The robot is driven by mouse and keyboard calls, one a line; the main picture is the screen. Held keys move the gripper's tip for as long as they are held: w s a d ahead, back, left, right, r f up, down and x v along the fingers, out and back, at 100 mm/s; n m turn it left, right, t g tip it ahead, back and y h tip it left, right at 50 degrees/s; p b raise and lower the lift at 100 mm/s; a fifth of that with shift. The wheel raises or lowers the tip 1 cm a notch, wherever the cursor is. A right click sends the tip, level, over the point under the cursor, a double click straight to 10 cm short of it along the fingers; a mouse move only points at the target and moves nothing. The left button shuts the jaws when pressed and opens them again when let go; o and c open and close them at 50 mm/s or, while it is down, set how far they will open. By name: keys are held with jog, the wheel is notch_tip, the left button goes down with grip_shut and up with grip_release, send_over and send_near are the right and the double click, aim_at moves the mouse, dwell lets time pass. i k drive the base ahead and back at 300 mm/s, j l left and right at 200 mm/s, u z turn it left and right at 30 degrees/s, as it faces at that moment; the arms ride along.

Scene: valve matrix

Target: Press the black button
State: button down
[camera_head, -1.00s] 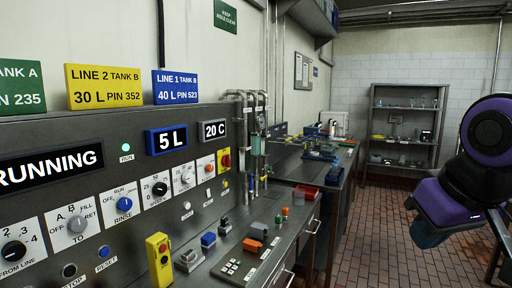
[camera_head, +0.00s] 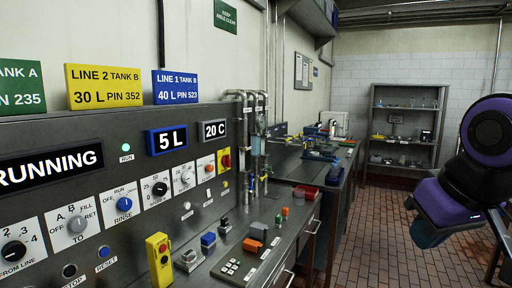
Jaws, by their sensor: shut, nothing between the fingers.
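A dark, nearly black round button (camera_head: 69,271) sits low on the left of the grey control panel, with a label partly reading "STOP" below it. A small grey box with a black top (camera_head: 224,222) stands on the bench beside a blue-topped box (camera_head: 208,239). I cannot tell from this view which one is the black button of the task. A blue round button (camera_head: 103,252) marked RESET is right of the dark one. My purple and black arm shows at the right, well away from the panel. My gripper is not in view.
The panel (camera_head: 135,225) carries several knobs and lit displays. A yellow box with a red button (camera_head: 158,258), an orange block (camera_head: 258,231) and a keypad (camera_head: 238,267) stand on the bench. The tiled floor at the right is clear up to a shelf (camera_head: 404,126).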

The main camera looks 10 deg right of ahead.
aim_at(69, 271)
jog(key=k+j+u, duration=0.1)
jog(key=u, duration=1.15)
